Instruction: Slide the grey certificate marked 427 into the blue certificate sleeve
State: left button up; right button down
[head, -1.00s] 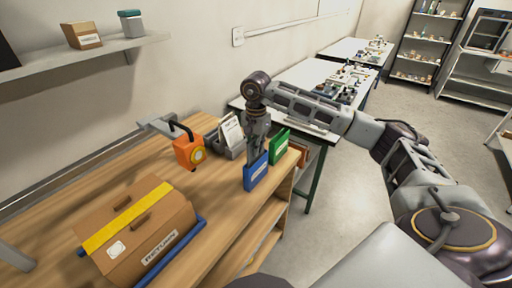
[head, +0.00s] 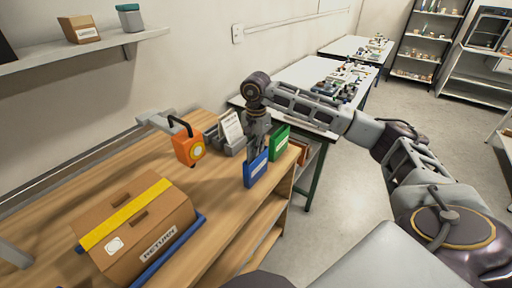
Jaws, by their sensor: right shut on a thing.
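The blue certificate sleeve (head: 256,170) stands upright near the right front edge of the wooden table. My right gripper (head: 257,148) points down right at the top of this sleeve. It is shut on a thin thing that I take to be the grey certificate, mostly hidden by the fingers and the sleeve. Its 427 mark cannot be read, and how deep it sits in the sleeve cannot be told. My left gripper is not in view.
A green sleeve (head: 280,145) stands just behind the blue one. A grey holder with a white sheet (head: 231,129) and an orange device (head: 188,150) stand to the left. A cardboard RETURN box (head: 140,228) fills the near left. Bare wood (head: 215,195) lies between.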

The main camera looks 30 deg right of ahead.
jog(key=shift+f+b, duration=0.35)
jog(key=shift+f, duration=0.15)
jog(key=c, duration=1.5)
grip_release()
jog(key=shift+c, duration=0.2)
notch_tip(320, 180, up, 12)
jog(key=shift+r, duration=0.1)
jog(key=shift+r, duration=0.1)
